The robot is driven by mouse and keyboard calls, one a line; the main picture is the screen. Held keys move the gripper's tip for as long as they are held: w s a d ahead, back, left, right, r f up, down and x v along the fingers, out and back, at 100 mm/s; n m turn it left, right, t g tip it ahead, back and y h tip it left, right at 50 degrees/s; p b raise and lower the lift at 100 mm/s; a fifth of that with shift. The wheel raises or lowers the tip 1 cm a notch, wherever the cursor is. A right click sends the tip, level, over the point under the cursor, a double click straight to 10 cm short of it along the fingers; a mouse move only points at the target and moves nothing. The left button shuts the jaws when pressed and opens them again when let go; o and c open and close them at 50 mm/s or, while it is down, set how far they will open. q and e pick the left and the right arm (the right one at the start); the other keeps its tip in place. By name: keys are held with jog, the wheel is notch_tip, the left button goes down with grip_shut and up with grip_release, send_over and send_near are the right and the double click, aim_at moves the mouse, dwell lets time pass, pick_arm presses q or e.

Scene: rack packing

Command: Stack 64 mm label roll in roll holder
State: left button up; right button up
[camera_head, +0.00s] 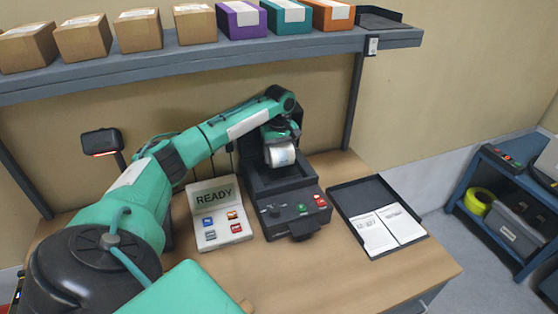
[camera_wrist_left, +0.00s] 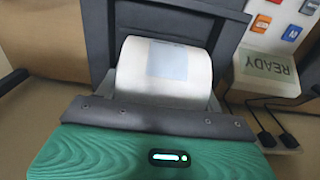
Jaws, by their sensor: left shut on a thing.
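A white label roll (camera_head: 281,155) is in my left gripper (camera_head: 283,140), at the black printer (camera_head: 284,186) on the table. In the left wrist view the roll (camera_wrist_left: 165,72) lies sideways just beyond the dark jaw edge of my left gripper (camera_wrist_left: 160,110), with a pale blue label patch on its face. The printer's dark housing (camera_wrist_left: 165,18) frames it on both sides. Whether the roll touches the holder inside is hidden. My right gripper is not in view.
A panel reading READY (camera_head: 215,212) stands left of the printer. A black tray (camera_head: 352,197) with white label sheets lies to its right. A shelf (camera_head: 215,58) with several boxes runs above. Table space at the front is clear. A blue cart (camera_head: 500,215) stands far right.

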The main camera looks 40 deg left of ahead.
pick_arm(q)
notch_tip(320, 180, down, 4)
jog(key=shift+r+p, duration=0.2)
jog(key=shift+p, duration=0.6)
jog(key=shift+a+f+p, duration=0.1)
jog(key=shift+f+p, duration=0.15)
jog(key=shift+p, duration=0.05)
jog(key=shift+w+a+f, duration=0.1)
jog(key=shift+f, duration=0.3)
jog(key=shift+f, duration=0.15)
jog(key=o, duration=1.2)
jog(key=shift+f, duration=0.1)
